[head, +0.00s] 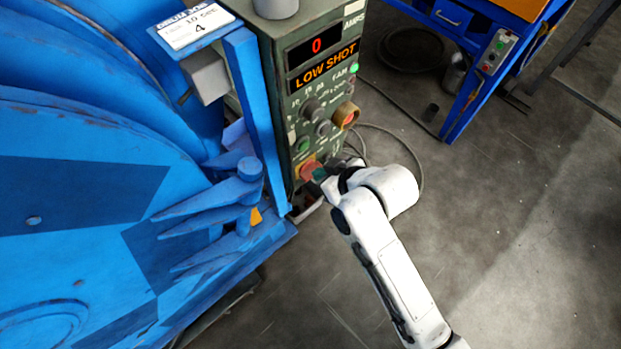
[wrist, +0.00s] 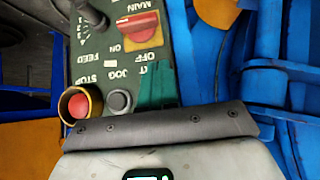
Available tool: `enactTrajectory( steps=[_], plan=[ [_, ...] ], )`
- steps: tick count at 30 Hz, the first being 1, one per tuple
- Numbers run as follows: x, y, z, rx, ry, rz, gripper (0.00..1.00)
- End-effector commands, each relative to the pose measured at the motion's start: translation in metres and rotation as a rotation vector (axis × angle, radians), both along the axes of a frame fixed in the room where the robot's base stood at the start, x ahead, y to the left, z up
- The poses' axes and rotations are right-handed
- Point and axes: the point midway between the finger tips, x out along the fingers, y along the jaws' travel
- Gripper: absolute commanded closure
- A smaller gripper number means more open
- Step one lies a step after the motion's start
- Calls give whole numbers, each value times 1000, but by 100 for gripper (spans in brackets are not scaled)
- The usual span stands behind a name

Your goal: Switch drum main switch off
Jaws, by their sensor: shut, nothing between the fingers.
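The drum's main switch (head: 306,168) is a red rotary knob low on the green control panel (head: 281,90) in the head view. The wrist view shows the red main switch (wrist: 142,28) upside down, with MAIN, ON and OFF lettering around it. Whether it points to ON or OFF is unclear. My gripper (head: 320,174) is shut and empty, its teal fingertips close to the switch's right side. In the wrist view the fingertips (wrist: 157,68) lie over the panel just below the OFF lettering, apart from the knob in the picture. Actual contact cannot be judged.
A red stop button in a yellow ring (wrist: 77,104) and a grey jog button (wrist: 119,101) are near the fingers. The blue drum machine (head: 80,190) fills the left. Open floor (head: 500,240) lies right; cables run behind my wrist.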

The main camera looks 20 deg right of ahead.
Motion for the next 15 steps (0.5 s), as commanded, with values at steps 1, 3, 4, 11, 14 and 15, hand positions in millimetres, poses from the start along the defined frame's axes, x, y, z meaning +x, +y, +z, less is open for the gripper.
enactTrajectory(
  steps=[1,3,4,11,14,15],
  plan=[
    [8,2,-10,-1,2,1,100],
    [17,5,-19,-1,1,1,100],
    [21,7,-24,-2,1,1,100],
    [38,12,-57,-1,4,0,100],
    [38,12,-69,-1,2,0,100],
    [38,12,-72,0,1,0,100]
  ],
)
